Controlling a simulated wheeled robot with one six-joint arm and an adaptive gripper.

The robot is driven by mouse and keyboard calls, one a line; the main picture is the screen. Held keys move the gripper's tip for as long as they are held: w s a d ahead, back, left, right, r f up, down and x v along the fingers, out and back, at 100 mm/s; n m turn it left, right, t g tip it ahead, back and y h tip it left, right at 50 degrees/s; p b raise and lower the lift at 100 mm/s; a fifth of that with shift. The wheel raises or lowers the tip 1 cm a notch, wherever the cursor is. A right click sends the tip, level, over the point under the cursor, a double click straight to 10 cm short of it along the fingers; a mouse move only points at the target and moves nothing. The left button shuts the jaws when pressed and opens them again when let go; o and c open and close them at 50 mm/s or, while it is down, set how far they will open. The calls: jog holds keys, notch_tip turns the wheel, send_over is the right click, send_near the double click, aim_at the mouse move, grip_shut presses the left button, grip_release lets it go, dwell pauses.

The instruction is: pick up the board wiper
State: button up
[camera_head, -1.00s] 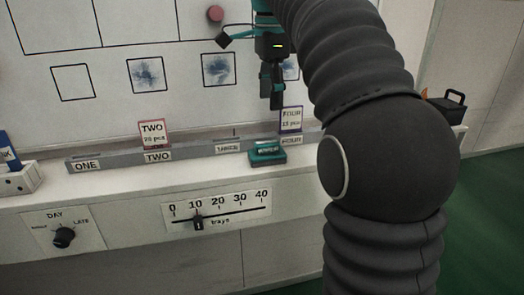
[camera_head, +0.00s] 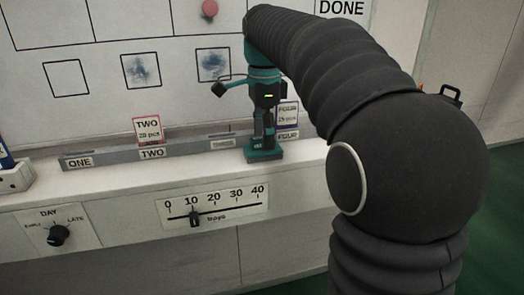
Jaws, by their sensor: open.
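The board wiper (camera_head: 264,154) is a small teal block lying on the white ledge, in front of the grey card rail, between the THREE and FOUR labels. My gripper (camera_head: 264,142) points down right over it, with its fingers at the wiper's top. The fingers hide part of the wiper and cannot be told apart well. Whether they touch the wiper cannot be seen. The gripper is open, and the wiper rests on the ledge.
The grey rail (camera_head: 112,158) holds a TWO card (camera_head: 148,131) and a FOUR card (camera_head: 287,114). A slider scale (camera_head: 213,206) and a DAY knob (camera_head: 58,235) are on the front panel. The whiteboard (camera_head: 110,35) stands behind, with a red round magnet (camera_head: 209,9). The ledge left of the wiper is clear.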

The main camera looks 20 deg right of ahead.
notch_tip(320, 180, down, 3)
jog(key=shift+a+f, duration=0.1)
jog(key=c, duration=0.9)
notch_tip(320, 180, up, 10)
jog(key=shift+r+p, duration=0.1)
jog(key=shift+p, duration=0.4)
